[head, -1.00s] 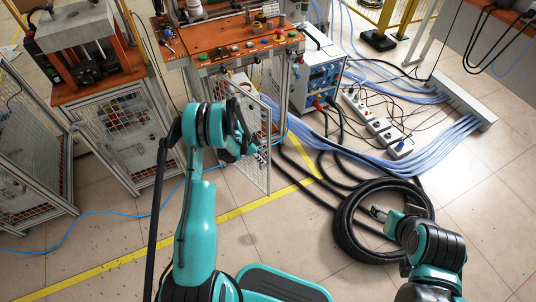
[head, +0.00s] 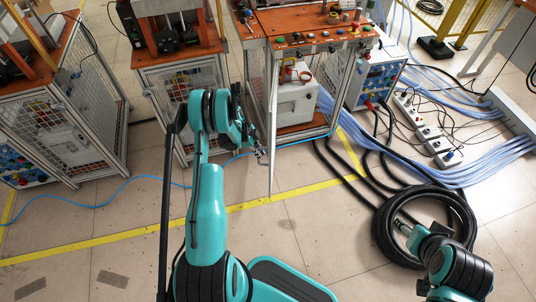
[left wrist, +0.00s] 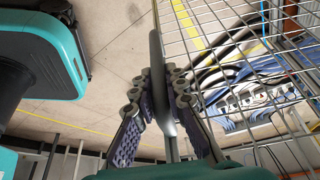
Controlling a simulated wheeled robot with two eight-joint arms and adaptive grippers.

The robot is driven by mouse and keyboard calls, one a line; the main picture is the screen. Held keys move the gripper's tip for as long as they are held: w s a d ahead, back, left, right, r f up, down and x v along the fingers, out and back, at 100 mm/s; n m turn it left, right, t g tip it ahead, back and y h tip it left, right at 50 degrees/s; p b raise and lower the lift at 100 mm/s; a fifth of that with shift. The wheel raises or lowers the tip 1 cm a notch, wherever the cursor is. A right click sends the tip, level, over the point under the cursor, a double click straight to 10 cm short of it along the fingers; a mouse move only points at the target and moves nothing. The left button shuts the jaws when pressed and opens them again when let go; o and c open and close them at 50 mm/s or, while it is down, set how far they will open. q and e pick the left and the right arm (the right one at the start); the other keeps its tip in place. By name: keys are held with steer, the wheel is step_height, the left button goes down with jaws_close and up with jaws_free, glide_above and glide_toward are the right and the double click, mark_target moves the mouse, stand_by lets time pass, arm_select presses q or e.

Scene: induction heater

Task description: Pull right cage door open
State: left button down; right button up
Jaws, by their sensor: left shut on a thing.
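The right cage door (head: 273,120) is a tall, narrow metal frame that stands swung out from the orange-topped cabinet (head: 300,22). I see it almost edge-on in the head view, with the cabinet's inside exposed to its right. My left gripper (head: 262,156) is at the door's free side. In the left wrist view the left gripper (left wrist: 158,90) is shut around a dark upright bar, with the door's wire mesh (left wrist: 225,35) beside it on the right. My right gripper (head: 402,227) is in front of the black cable coil, away from the door; its finger gap is too small to judge.
A white box (head: 297,100) sits inside the cabinet. Other mesh cages (head: 60,115) stand to the left. A black cable coil (head: 462,215), a power strip (head: 425,130) and blue cables (head: 480,165) lie on the right. The tiled floor in front is mostly clear.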

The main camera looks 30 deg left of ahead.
arm_select(q)
steer(key=shift+s+a, duration=0.15)
steer(key=shift+a, duration=0.3)
steer(key=c, duration=1.5)
jaws_free()
steer(key=shift+c, duration=0.2)
steer(key=v, duration=1.2)
steer(key=shift+f, duration=0.1)
